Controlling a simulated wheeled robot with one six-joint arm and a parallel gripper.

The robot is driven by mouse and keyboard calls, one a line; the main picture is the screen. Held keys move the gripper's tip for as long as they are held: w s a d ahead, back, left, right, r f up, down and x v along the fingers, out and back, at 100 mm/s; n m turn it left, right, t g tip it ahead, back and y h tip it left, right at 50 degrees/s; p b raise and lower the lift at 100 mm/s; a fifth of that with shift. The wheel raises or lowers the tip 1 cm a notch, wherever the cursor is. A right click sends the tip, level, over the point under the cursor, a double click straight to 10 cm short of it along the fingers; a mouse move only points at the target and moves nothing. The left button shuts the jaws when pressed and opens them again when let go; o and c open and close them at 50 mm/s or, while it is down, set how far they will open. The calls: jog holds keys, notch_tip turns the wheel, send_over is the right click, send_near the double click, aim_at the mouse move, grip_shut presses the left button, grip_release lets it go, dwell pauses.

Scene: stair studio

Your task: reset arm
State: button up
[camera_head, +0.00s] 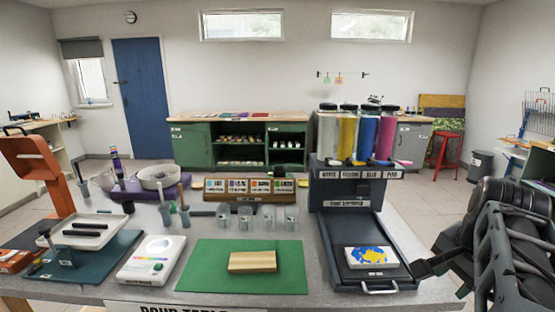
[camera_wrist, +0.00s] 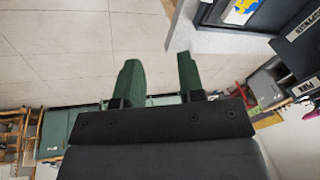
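My arm shows at the right edge of the head view, folded and dark. My gripper (camera_head: 424,268) points left, close to the right edge of the black pull-out tray; I cannot tell whether it touches. In the wrist view my gripper (camera_wrist: 158,72) has two green-tinted fingers standing apart with nothing between them. Floor tiles and the grey table edge show past the fingers.
The black tray (camera_head: 335,236) under the paint dispenser (camera_head: 352,180) bears a white block with blue and yellow paint (camera_head: 372,257). A green mat (camera_head: 215,270) bears a wooden block (camera_head: 252,262). Several clear cups (camera_head: 245,217) stand behind. Open floor (camera_wrist: 70,45) lies beyond the table.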

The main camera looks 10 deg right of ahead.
jog(key=w+a+f+n+p, duration=0.1)
jog(key=a+f+n+p, duration=0.1)
jog(key=a+n+p, duration=0.2)
jog(key=w+a+f+n+t+y+p, duration=0.1)
jog(key=w+a+f+n+p, duration=0.1)
jog(key=a+n, duration=0.9)
jog(key=a+f+p, duration=0.1)
jog(key=a+p, duration=0.1)
jog(key=a, duration=0.2)
jog(key=shift+w+a+f+p, duration=0.15)
jog(key=shift+w+a+p, duration=0.1)
jog(key=shift+p, duration=0.15)
jog(key=shift+d, duration=0.15)
